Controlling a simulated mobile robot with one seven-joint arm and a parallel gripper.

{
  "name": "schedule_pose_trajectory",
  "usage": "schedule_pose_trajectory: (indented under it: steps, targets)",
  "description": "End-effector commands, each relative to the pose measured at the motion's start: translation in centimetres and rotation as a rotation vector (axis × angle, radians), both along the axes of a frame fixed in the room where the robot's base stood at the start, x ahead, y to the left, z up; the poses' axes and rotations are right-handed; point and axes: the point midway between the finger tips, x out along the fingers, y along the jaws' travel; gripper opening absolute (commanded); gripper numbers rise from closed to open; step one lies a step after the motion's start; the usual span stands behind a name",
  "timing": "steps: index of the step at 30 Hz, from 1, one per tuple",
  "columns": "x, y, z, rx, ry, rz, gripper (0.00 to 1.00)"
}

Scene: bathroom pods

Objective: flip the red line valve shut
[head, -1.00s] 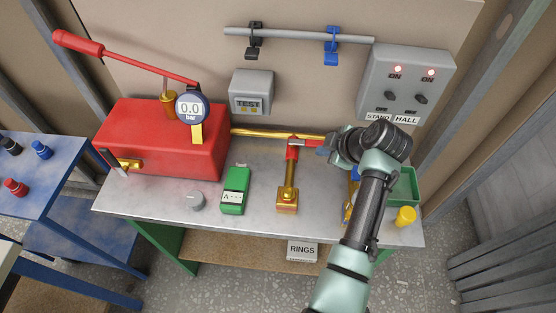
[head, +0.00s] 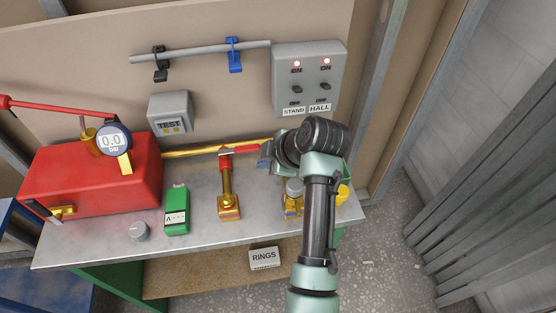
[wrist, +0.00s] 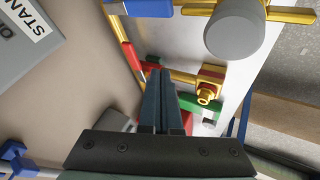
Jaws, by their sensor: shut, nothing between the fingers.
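The red line valve has a red lever (head: 246,149) pointing right along the brass pipe (head: 190,152). Its red body (head: 226,161) tops an upright brass post (head: 227,185) on the bench. My gripper (head: 264,156) is shut and empty, close to the lever's right end; I cannot tell whether they touch. In the wrist view my gripper's fingers (wrist: 158,98) are together and point toward the valve. The lever (wrist: 132,57) shows left of the fingertips there, and the brass post (wrist: 184,76) shows to their right.
The red pump box (head: 95,175) with its gauge (head: 114,141) stands left. The switch panel (head: 309,75) is on the wall behind. A grey-topped brass fitting (head: 292,206) and yellow cap (head: 343,192) are beside my arm.

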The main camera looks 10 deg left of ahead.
Motion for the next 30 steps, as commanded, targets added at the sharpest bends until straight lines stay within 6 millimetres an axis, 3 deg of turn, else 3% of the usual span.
schedule_pose_trajectory:
  steps: [3,9,27,30]
  targets:
    - [-0.8,-1.2,1.8,0.001,-0.003,-0.001,0.00]
    - [-1.5,-2.2,3.5,0.001,0.000,0.000,0.00]
    - [-1.7,-2.3,3.8,0.001,0.002,0.001,0.00]
    - [-1.1,-2.3,4.9,0.008,-0.027,-0.038,0.00]
